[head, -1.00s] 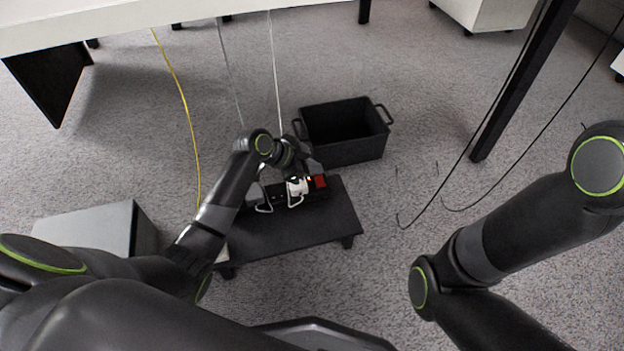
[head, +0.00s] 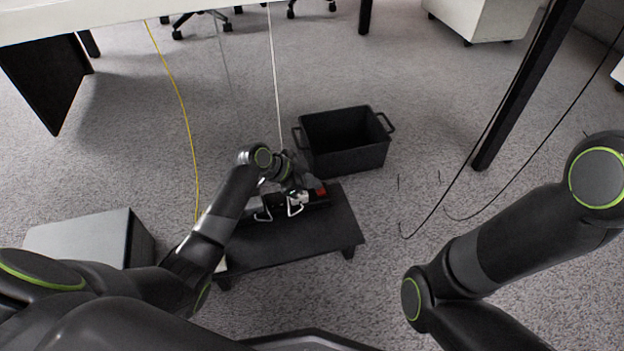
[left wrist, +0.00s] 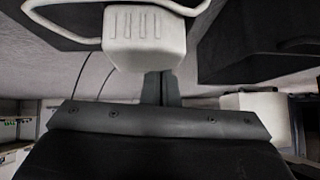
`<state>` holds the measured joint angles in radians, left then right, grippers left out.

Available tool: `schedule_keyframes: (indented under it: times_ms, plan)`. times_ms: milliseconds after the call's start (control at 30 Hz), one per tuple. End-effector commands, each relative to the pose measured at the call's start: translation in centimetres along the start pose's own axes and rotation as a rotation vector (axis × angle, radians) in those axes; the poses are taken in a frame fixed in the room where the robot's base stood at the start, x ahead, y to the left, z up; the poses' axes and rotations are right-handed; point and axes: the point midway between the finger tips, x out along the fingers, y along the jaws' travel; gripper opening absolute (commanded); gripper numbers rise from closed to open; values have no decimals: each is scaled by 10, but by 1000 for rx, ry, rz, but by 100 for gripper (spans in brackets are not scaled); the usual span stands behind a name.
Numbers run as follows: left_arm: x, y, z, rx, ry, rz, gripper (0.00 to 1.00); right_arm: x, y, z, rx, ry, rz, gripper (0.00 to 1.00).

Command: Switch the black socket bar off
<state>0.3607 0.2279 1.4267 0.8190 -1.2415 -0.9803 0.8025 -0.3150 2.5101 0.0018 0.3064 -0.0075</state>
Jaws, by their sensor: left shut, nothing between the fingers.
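The black socket bar (head: 264,214) lies on a low black platform (head: 290,245). White plugs with cords sit in it; one pale plug (head: 295,209) shows just below my left gripper (head: 307,189). A red switch (head: 321,190) is at the bar's right end. My left gripper is shut and empty, over the bar just left of the red switch, and hides part of the bar. I cannot tell whether it touches. In the left wrist view a white plug (left wrist: 145,38) with its cord is close up. My right arm shows at the right, but its gripper is out of view.
An empty black bin (head: 347,140) stands behind the platform. A grey box (head: 80,238) is at the left. A yellow cable (head: 181,100) and a white cable (head: 274,75) hang from the white desk (head: 100,18). Black cables hang beside a dark post (head: 525,85).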

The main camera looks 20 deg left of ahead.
Motion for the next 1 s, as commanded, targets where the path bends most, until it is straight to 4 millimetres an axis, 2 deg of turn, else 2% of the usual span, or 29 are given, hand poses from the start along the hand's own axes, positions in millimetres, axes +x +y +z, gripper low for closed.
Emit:
schedule_keyframes:
  times_ms: [267,633,1000]
  plan:
    - [0,2,1,0,-1,1,0,1,0,0,0,2,-3,36]
    - [-2,17,-2,-2,-2,2,0,14,-2,7,-2,0,-5,36]
    - [-2,17,-1,1,-1,-1,0,14,-2,7,-2,1,-5,36]
